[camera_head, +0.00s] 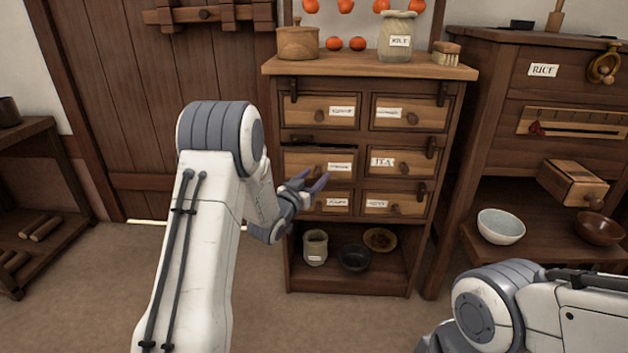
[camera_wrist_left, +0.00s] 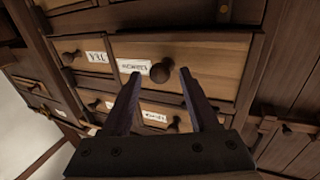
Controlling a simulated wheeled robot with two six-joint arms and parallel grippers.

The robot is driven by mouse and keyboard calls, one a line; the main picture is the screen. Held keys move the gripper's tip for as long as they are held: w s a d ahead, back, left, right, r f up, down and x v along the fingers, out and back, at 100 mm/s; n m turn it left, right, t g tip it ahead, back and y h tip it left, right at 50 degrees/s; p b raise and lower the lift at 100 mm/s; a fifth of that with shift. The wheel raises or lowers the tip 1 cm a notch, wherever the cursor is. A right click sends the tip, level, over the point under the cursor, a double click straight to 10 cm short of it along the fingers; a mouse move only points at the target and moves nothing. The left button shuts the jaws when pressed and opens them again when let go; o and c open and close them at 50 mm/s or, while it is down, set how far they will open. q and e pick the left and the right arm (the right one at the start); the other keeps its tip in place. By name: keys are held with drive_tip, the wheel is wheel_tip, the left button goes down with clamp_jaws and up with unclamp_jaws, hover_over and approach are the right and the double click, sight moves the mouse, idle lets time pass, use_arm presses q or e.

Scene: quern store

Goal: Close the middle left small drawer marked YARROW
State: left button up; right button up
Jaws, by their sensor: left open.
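The middle left small drawer (camera_head: 303,163) is in the wooden cabinet. It stands out a little from the front, with a dark gap along its top edge. Its label is too small to read in the head view and upside down in the left wrist view. My left gripper (camera_head: 318,184) is open and empty in front of this drawer's lower part. In the left wrist view the drawer front (camera_wrist_left: 213,62) fills the upper middle, and its round knob (camera_wrist_left: 160,72) appears between the fingertips of the left gripper (camera_wrist_left: 160,76). I cannot tell whether they touch. My right gripper is out of view.
The TEA drawer (camera_head: 410,162) beside it looks shut, as do the drawers above and below. A jar (camera_head: 397,40) and a wooden pot (camera_head: 297,41) stand on the cabinet top.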

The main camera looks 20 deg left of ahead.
use_arm(q)
drive_tip(key=shift+w, duration=0.1)
clamp_jaws()
idle(0.9)
idle(0.5)
